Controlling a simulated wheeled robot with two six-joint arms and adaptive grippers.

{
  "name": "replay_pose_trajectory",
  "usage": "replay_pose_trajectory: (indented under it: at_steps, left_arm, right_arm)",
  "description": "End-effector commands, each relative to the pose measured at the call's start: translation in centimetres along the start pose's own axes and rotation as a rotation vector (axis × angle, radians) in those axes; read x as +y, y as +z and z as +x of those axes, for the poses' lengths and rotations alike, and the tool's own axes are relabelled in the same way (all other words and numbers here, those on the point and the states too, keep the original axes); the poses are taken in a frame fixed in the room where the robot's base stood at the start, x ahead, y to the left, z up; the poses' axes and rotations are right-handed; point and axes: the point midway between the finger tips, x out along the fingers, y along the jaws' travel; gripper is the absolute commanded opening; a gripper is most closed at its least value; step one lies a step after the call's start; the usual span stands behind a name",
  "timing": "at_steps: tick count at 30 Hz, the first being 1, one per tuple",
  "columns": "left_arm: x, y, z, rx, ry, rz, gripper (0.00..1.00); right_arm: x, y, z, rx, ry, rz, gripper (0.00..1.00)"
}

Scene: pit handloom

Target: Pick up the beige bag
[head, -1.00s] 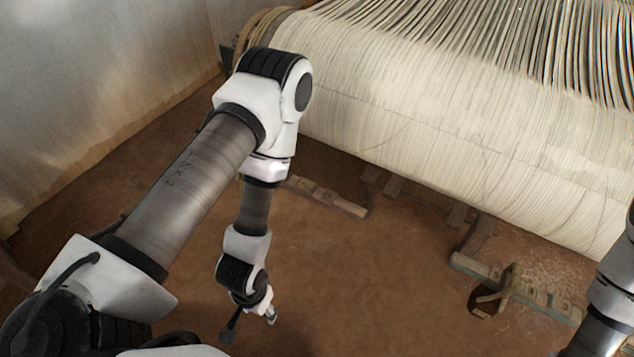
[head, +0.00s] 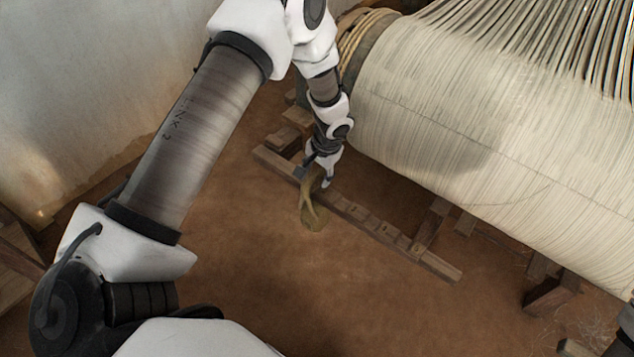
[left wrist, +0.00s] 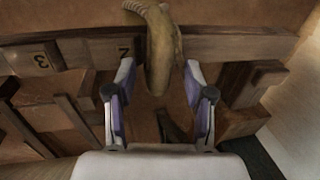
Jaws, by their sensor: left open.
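The beige bag (head: 312,218) is a small, limp, olive-beige thing at the near side of a wooden beam, close to the floor. In the head view my left gripper (head: 321,176) points down at its upper part, near the beam. In the left wrist view the bag (left wrist: 162,55) reaches down between the two fingers of my open left gripper (left wrist: 159,70). A narrow gap shows on each side, smaller on the right. Whether a finger touches it I cannot tell.
The numbered wooden beam (head: 385,231) lies low beside the bag, with short timbers behind it. The loom's large thread-wound roller (head: 440,130) hangs close to the right of my left forearm. Bare earth floor (head: 290,290) lies in front, a pale wall (head: 90,90) at left.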

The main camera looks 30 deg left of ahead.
Motion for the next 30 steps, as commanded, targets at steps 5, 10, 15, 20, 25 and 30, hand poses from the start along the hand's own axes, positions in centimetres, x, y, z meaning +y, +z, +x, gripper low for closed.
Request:
replay_pose_trajectory:
  at_steps: [5,10,15,20,25,30]
  left_arm:
    - [0.01,-0.02,1.31,0.001,0.000,0.000,0.53]
    - [0.03,-0.01,1.28,0.001,0.001,0.000,0.39]
    - [0.05,0.00,1.29,0.001,0.001,0.000,0.00]
    - [0.03,-0.06,1.19,0.002,0.001,0.000,0.00]
    - [0.03,-0.06,1.16,0.002,0.001,0.000,0.00]
    - [-0.11,-0.09,0.47,0.003,0.001,0.000,0.00]
  right_arm:
    - [-0.01,-0.01,0.02,0.000,0.000,-0.001,0.00]
    - [-0.01,0.00,0.03,0.000,0.000,-0.001,0.00]
    - [-0.01,0.00,0.04,0.000,0.000,-0.001,0.00]
    - [-0.01,0.00,0.02,0.000,0.000,-0.001,0.00]
    - [-0.01,0.00,0.03,0.000,0.000,-0.001,0.00]
    - [-0.01,-0.01,0.05,0.000,0.000,-0.001,0.00]
